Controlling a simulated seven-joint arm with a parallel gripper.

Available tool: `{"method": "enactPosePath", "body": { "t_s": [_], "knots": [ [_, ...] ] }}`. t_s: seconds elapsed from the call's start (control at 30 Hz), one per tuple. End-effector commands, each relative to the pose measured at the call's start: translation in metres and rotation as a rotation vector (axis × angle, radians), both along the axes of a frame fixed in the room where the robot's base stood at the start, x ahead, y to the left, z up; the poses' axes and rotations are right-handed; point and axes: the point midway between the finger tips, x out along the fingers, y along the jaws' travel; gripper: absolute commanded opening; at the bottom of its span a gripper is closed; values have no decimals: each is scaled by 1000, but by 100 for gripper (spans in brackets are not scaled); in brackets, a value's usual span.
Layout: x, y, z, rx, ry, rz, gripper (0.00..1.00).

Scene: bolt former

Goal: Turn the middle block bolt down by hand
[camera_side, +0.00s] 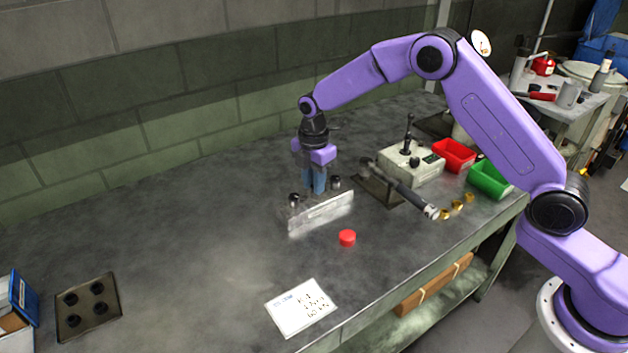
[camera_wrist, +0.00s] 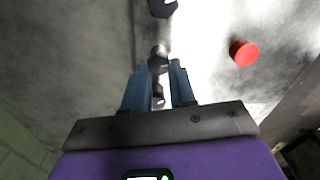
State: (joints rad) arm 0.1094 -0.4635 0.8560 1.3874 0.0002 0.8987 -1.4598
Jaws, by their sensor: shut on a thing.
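The metal block (camera_side: 322,213) lies on the bench, a long silver bar with dark bolts on it. One outer bolt (camera_side: 294,199) stands at its left end and another (camera_side: 336,182) toward its right end. My gripper (camera_side: 316,190) points down over the middle of the block, its blue fingers hiding the middle bolt in the side view. In the wrist view the fingertips (camera_wrist: 158,66) are on either side of the dark head of the middle block bolt (camera_wrist: 158,60), shut on it. The other bolts show beyond (camera_wrist: 163,8) and between the fingers (camera_wrist: 157,96).
A red cap (camera_side: 347,238) stands in front of the block. A grey tool (camera_side: 405,190), a control box (camera_side: 412,165), brass pieces (camera_side: 456,205), and red (camera_side: 455,155) and green (camera_side: 490,179) bins are to the right. A paper card (camera_side: 301,307) lies in front. The bench's left middle is clear.

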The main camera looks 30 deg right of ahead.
Motion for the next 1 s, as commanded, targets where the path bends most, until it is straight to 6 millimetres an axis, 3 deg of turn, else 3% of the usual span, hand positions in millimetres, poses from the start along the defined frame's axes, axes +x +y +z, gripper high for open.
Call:
{"method": "enactPosePath", "body": {
  "t_s": [1.0],
  "knots": [
    [6, -2, 1, 0, -1, -968, 0]
  ]
}}
